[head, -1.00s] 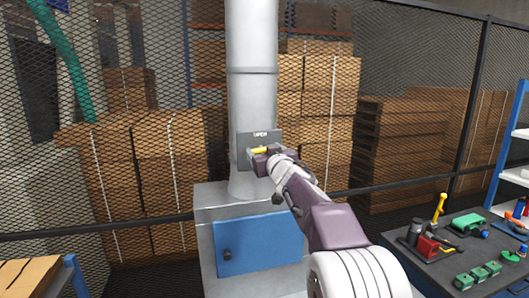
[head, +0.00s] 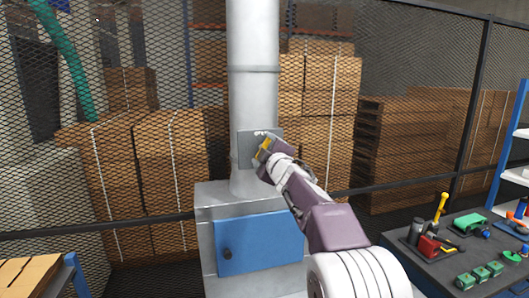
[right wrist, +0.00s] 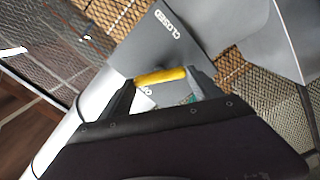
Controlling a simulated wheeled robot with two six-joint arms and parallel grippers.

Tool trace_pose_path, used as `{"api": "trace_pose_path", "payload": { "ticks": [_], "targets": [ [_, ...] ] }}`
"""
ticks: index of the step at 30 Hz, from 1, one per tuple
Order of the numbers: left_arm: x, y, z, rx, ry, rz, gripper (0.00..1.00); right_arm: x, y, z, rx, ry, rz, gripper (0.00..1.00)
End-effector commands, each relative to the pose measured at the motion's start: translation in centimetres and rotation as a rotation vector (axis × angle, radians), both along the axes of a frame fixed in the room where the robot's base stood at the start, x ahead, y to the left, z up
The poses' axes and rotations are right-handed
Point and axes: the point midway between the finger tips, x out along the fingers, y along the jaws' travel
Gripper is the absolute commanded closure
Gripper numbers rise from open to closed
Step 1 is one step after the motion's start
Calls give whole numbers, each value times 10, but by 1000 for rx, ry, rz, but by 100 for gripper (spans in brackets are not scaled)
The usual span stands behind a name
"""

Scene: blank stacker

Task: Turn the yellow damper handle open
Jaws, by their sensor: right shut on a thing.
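The yellow damper handle (head: 264,147) sits on a grey plate (head: 245,150) on the round metal duct (head: 253,95). It is tilted, its upper end toward the upper right in the head view. My right gripper (head: 268,151) is shut on it and hides part of it. In the right wrist view the yellow handle (right wrist: 160,76) spans between the two fingers of my right gripper (right wrist: 162,88). The word CLOSED shows on the plate (right wrist: 172,38) there. The lettering at the plate's top is partly hidden in the head view. My left gripper is not in view.
Below the duct is a grey metal cabinet (head: 205,215) with a blue door (head: 258,243). A mesh fence (head: 400,75) and stacked cartons (head: 170,165) stand behind. A dark bench (head: 440,270) with tools and green parts is at the right.

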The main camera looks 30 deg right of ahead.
Motion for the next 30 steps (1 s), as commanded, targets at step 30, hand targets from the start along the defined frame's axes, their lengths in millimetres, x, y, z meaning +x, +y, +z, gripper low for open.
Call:
{"api": "trace_pose_path", "payload": {
  "ticks": [30],
  "targets": [
    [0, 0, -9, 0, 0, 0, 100, 1, 0, -6, -536, 136, -1, 68]
  ]
}}
